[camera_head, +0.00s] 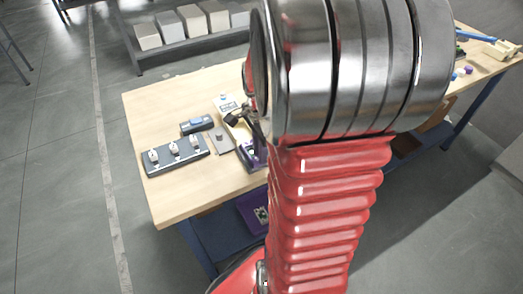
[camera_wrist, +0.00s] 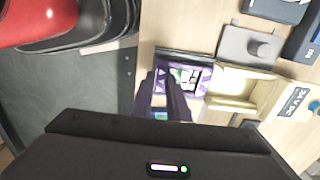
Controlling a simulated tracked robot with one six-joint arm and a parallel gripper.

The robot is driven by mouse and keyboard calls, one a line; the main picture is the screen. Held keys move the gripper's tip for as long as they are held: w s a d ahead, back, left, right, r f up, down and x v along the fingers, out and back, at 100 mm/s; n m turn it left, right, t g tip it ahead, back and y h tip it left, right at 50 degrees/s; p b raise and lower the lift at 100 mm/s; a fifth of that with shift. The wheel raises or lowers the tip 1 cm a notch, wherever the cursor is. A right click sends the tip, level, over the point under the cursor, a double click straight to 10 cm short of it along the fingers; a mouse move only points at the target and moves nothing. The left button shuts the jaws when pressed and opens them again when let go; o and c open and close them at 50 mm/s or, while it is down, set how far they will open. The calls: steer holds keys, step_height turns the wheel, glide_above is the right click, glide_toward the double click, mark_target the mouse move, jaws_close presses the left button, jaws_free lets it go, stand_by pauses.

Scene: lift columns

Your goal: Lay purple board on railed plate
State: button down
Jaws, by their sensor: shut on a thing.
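The purple board (camera_wrist: 192,76), with white and dark printed parts, lies at the fingertips of my gripper (camera_wrist: 163,84) in the wrist view. The dark fingers are shut on its near edge and hide part of it. In the head view the purple board (camera_head: 250,157) shows near the table's front edge, partly behind my arm. A cream plate with raised rails (camera_wrist: 236,90), seemingly the railed plate, is just right of the board in the wrist view. It also shows in the head view (camera_head: 238,130). I cannot tell whether board and plate touch.
A grey plate with a knob (camera_wrist: 248,46) sits beside the cream plate. A black strip with three knobs (camera_head: 176,155) and a blue-topped device (camera_head: 197,124) stand to the left. A purple item (camera_head: 253,211) is on the lower shelf. The table's left back is clear.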

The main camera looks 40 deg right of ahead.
steer(key=c, duration=1.6)
jaws_free()
steer(key=shift+c, duration=0.2)
steer(key=shift+o, duration=0.6)
steer(key=o, duration=0.3)
steer(key=shift+o, duration=0.2)
steer(key=shift+r, duration=0.1)
steer(key=shift+r, duration=2.95)
